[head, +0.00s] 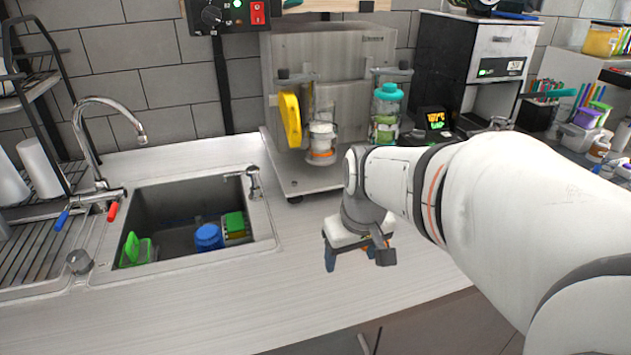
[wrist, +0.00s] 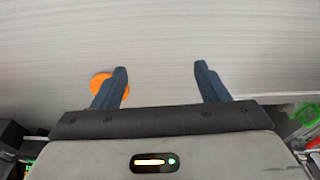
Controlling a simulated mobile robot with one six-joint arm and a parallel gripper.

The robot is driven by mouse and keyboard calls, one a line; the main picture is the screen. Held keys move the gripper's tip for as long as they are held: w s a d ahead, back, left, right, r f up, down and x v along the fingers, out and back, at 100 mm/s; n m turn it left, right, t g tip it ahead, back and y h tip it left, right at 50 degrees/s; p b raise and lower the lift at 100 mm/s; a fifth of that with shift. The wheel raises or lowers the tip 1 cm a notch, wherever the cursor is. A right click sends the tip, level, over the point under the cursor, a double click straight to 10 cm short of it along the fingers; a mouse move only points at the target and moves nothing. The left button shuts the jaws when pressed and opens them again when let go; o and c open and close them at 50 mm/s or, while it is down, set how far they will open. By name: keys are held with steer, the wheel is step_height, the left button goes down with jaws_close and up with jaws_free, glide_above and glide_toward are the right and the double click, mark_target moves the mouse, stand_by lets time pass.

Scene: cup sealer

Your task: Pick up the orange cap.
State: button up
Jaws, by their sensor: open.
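The orange cap (wrist: 101,82) lies on the pale countertop in the wrist view, partly hidden behind the left finger. It is beside that finger, not centred between the two. My gripper (wrist: 160,68) is open and empty, with only bare counter between its dark blue fingers. In the head view my gripper (head: 348,262) points down over the counter, right of the sink. A small bit of orange shows by its right finger there, but the cap is mostly hidden. I cannot tell whether the finger touches the cap.
A sink (head: 190,222) holding a blue item (head: 208,237) and green items is to the left. Behind my gripper stands a grey machine (head: 335,60) with a yellow part (head: 290,119) and a teal-lidded jar (head: 388,110). The front counter (head: 240,315) is clear.

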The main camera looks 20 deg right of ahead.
steer(key=shift+o, duration=1.4)
steer(key=w+d+p, duration=0.1)
steer(key=w+d, duration=0.4)
steer(key=w, duration=0.1)
steer(key=shift+w+r+n+g, duration=0.2)
steer(key=shift+r+n+g, duration=0.1)
steer(key=shift+r+n, duration=0.1)
steer(key=o, duration=0.4)
steer(key=shift+n, duration=0.4)
steer(key=w+d, duration=0.1)
steer(key=d, duration=0.1)
steer(key=w+d+f+p, duration=0.1)
steer(key=w+d, duration=0.3)
steer(key=shift+f+p, duration=0.3)
steer(key=shift+f, duration=0.05)
steer(key=shift+w+d+f, duration=0.1)
steer(key=shift+w+f, duration=0.05)
steer(key=shift+f, duration=0.15)
steer(key=shift+w+a+f+p, duration=0.15)
steer(key=shift+f+p, duration=0.1)
steer(key=shift+f, duration=0.9)
steer(key=shift+w+f+p, duration=0.15)
steer(key=shift+f+p, duration=0.05)
steer(key=shift+f, duration=1)
steer(key=shift+w+a+f+p, duration=0.15)
steer(key=shift+f+p, duration=0.1)
steer(key=shift+f, duration=0.9)
